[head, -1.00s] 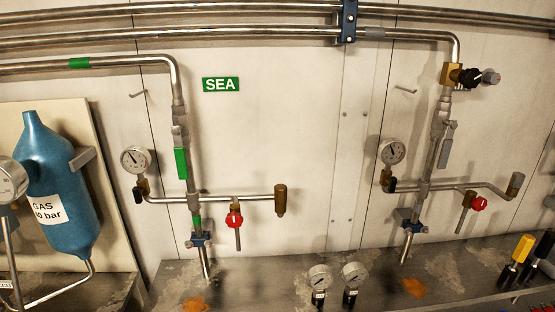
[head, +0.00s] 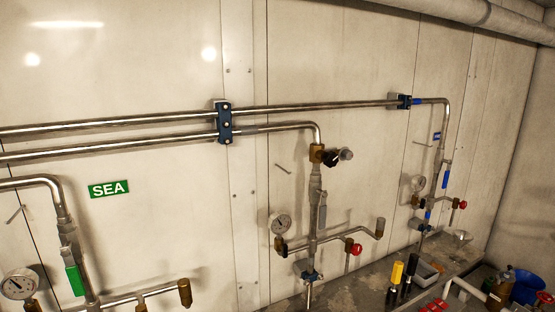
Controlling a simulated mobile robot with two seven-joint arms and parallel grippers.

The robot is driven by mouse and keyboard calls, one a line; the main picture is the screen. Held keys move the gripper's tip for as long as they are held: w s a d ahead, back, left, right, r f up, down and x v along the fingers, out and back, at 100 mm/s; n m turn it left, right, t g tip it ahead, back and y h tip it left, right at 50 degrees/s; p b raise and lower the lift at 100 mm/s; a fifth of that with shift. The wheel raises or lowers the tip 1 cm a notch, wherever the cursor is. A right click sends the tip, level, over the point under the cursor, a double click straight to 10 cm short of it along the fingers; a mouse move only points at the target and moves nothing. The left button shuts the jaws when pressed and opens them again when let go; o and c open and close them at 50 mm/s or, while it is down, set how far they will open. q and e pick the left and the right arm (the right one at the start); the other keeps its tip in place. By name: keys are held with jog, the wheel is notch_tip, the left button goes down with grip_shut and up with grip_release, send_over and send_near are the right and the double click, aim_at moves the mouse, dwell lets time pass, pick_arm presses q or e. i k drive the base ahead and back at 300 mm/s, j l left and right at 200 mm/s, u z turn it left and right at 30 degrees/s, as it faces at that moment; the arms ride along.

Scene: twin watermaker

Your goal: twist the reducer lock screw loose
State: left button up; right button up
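A brass block (head: 317,153), which looks like the reducer, sits at the top of the middle vertical pipe in the head view. A black knob (head: 331,159) sticks out of its right side, with a grey round end piece (head: 346,154) beyond it. The lock screw is too small to tell apart from these parts. Neither of my grippers is in view, and nothing touches the block.
A pressure gauge (head: 280,224) and a red knob (head: 353,248) are on the same pipework below. A green SEA sign (head: 109,189) is at left. Yellow-handled (head: 397,272) and black-handled tools stand on the bench.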

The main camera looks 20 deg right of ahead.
aim_at(346, 154)
jog(key=z, duration=1.3)
